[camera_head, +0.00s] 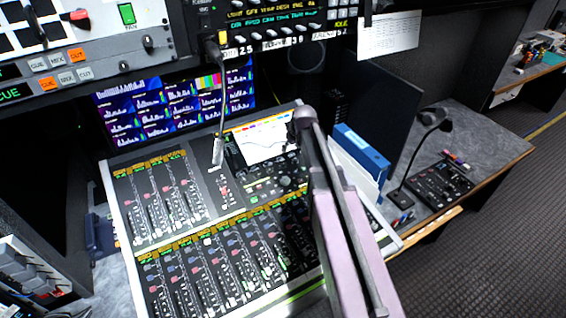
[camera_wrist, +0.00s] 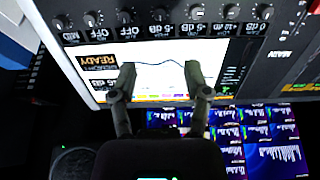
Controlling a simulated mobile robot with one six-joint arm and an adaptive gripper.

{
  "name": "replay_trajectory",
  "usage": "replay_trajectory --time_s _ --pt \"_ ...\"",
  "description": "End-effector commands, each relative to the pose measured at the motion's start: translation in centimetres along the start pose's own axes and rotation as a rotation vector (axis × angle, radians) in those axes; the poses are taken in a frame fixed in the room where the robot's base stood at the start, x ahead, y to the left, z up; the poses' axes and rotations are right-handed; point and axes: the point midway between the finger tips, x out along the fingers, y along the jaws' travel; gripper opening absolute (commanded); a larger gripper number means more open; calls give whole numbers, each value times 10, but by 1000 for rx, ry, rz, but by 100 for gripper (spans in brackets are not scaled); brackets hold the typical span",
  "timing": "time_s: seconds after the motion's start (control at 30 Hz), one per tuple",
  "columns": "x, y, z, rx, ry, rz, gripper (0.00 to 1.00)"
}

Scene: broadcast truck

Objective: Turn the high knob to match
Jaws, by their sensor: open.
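The mixing console (camera_head: 135,228) slopes below the monitors, with a lit screen (camera_head: 262,142) showing a curve at its top. In the wrist view the screen (camera_wrist: 160,52) appears upside down, with a row of small dark knobs along its edge, such as one knob (camera_wrist: 160,14) near the middle. Labels beside them include OFF and dB values; I cannot tell which knob is the high one. My gripper (camera_wrist: 160,72) is open and empty, its two fingertips apart in front of the screen, clear of the knob row. In the head view my arm covers part of the console's right side.
A gooseneck microphone (camera_head: 219,110) hangs over the console. A blue binder (camera_head: 361,150) stands right of the screen, near a dark panel (camera_head: 382,105). A small control box (camera_head: 438,185) lies on the desk at right. Multi-graph monitors (camera_head: 170,103) are behind.

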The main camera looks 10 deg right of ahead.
Motion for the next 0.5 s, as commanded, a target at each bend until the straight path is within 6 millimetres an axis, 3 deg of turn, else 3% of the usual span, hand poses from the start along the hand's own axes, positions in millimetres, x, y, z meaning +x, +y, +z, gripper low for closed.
replay_trajectory --time_s 0.5 --pt "13 -1 1 0 -1 -1 62"
